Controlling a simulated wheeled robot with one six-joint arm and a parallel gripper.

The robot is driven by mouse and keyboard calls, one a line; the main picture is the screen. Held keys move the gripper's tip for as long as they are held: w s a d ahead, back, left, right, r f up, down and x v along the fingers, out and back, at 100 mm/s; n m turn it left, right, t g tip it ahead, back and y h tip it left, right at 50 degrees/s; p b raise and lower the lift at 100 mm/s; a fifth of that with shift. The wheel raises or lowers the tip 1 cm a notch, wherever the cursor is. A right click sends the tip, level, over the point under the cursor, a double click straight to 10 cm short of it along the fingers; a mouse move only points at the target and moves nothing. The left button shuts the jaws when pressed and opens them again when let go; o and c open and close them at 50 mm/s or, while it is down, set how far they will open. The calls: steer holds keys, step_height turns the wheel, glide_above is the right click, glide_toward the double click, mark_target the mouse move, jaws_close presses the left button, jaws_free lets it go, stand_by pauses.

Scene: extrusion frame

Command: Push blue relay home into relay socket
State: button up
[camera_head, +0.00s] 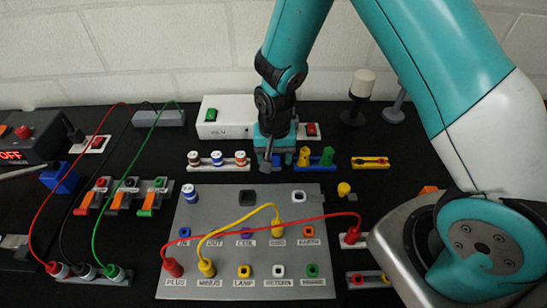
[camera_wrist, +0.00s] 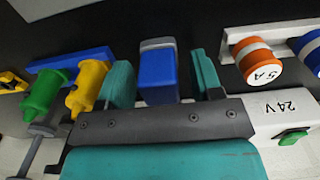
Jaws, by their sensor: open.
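In the wrist view a blue relay (camera_wrist: 157,78) stands between the two teal fingers of my gripper (camera_wrist: 162,80). The gripper is open, with a gap showing between the relay and the right finger. A grey band (camera_wrist: 157,43) lies at the relay's far end; I cannot tell whether it is the socket or part of the relay. In the head view my gripper (camera_head: 274,158) points down behind the grey panel, and a bit of blue shows by its tips. The relay's lower end is hidden, so its seating cannot be told.
A rack with green and yellow plugs (camera_wrist: 88,82) is close on one side; orange and blue fuses (camera_wrist: 254,60) are on the other. The white 24 V box (camera_head: 227,116) stands behind. The labelled grey panel (camera_head: 215,217) with cables lies in front.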

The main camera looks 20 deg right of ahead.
jaws_close()
steer(key=shift+r+p, duration=2.4)
steer(key=shift+r, duration=0.65)
steer(key=shift+w+d, duration=0.2)
steer(key=w+d+r+b, duration=0.2)
steer(key=d, duration=0.2)
steer(key=w+d+r+n+b, duration=0.1)
steer(key=w+d+r+b, duration=0.1)
steer(key=d, duration=0.3)
steer(key=shift+d+r, duration=0.3)
steer(key=shift+r, duration=0.5)
